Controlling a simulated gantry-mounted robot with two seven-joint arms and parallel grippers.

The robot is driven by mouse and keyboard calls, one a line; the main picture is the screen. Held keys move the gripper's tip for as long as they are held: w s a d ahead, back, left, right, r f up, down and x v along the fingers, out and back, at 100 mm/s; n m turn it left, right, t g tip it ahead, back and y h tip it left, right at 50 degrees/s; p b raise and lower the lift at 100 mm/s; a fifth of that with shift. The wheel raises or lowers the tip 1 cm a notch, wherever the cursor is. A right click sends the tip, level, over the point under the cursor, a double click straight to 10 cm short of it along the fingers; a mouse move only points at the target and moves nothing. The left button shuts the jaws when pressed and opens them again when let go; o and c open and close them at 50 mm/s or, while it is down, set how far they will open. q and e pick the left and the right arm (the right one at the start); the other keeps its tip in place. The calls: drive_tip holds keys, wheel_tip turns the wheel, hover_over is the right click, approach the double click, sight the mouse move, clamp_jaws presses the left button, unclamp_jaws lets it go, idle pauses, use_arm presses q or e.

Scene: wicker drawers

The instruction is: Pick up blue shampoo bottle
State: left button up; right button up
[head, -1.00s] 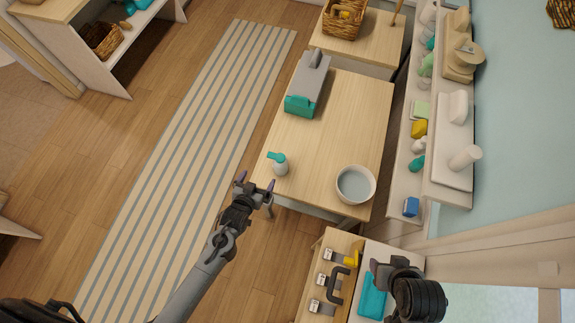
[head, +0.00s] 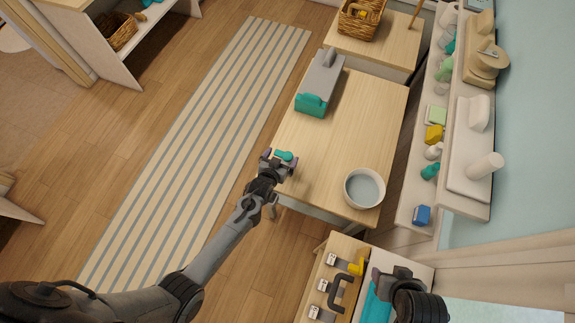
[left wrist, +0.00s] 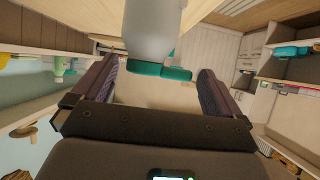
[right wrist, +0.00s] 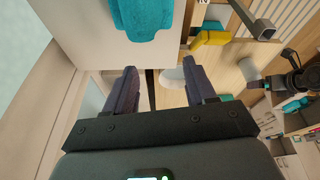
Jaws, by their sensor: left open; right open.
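A pump bottle with a teal top (head: 284,156) and a pale grey body stands near the left edge of the wooden table (head: 345,120). It is the likely shampoo bottle; its body is mostly hidden behind my left gripper (head: 278,161) in the head view. In the left wrist view the bottle (left wrist: 152,32) lies between the two open fingers, with visible gaps on both sides at the teal top. My right gripper (right wrist: 160,66) is open and empty, near a teal towel (right wrist: 142,15) on the counter.
A white bowl (head: 364,188) stands at the table's near right corner. A grey and teal caddy (head: 318,85) stands behind the bottle. Wall shelves (head: 455,150) with several small bottles line the right. The striped rug (head: 200,130) and the floor around it are clear.

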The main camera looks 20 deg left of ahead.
sight(284, 154)
use_arm(q)
drive_tip(key=shift+x, duration=2.05)
drive_tip(key=c, duration=1.4)
drive_tip(key=shift+r, duration=0.15)
drive_tip(key=shift+c, duration=0.2)
